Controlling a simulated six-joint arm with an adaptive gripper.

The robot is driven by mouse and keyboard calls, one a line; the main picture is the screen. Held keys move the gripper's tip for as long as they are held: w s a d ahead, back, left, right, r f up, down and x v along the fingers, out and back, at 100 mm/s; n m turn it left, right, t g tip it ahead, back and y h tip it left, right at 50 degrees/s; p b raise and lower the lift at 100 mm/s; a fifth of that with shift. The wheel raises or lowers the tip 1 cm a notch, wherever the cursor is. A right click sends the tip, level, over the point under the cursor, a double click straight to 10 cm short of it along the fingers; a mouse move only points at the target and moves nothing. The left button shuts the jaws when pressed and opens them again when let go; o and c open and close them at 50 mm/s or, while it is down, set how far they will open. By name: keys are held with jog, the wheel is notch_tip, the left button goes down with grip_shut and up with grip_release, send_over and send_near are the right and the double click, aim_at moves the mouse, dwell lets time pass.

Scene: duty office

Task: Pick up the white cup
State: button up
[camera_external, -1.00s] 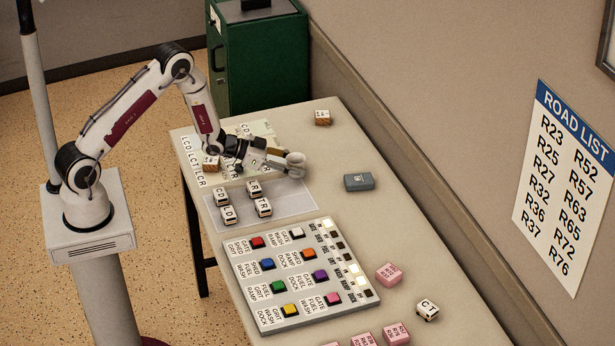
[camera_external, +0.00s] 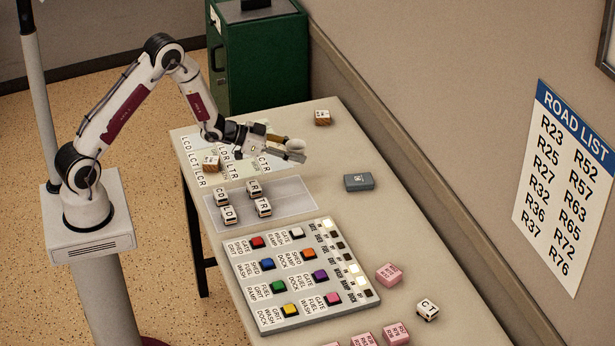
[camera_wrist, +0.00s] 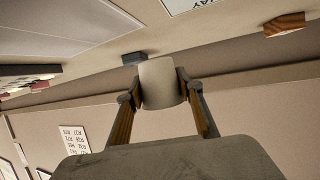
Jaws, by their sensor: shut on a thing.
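The white cup (camera_external: 295,147) is at the end of my gripper (camera_external: 285,149) in the external view, raised above the far part of the table. In the wrist view the cup (camera_wrist: 160,84) sits between the two fingertips of my gripper (camera_wrist: 160,92), which are shut on its sides. The cup looks tilted, and its opening cannot be made out clearly.
The table (camera_external: 330,190) holds a button panel (camera_external: 290,318), a mat with several lettered blocks (camera_external: 264,207), a grey box (camera_external: 359,182), pink blocks (camera_external: 389,273) and a CT block (camera_external: 427,310). A wooden-sided block (camera_external: 322,118) stands at the far edge. A green cabinet (camera_external: 258,65) stands behind.

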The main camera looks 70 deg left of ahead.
jog(key=shift+r, duration=2.5)
jog(key=shift+d, duration=0.15)
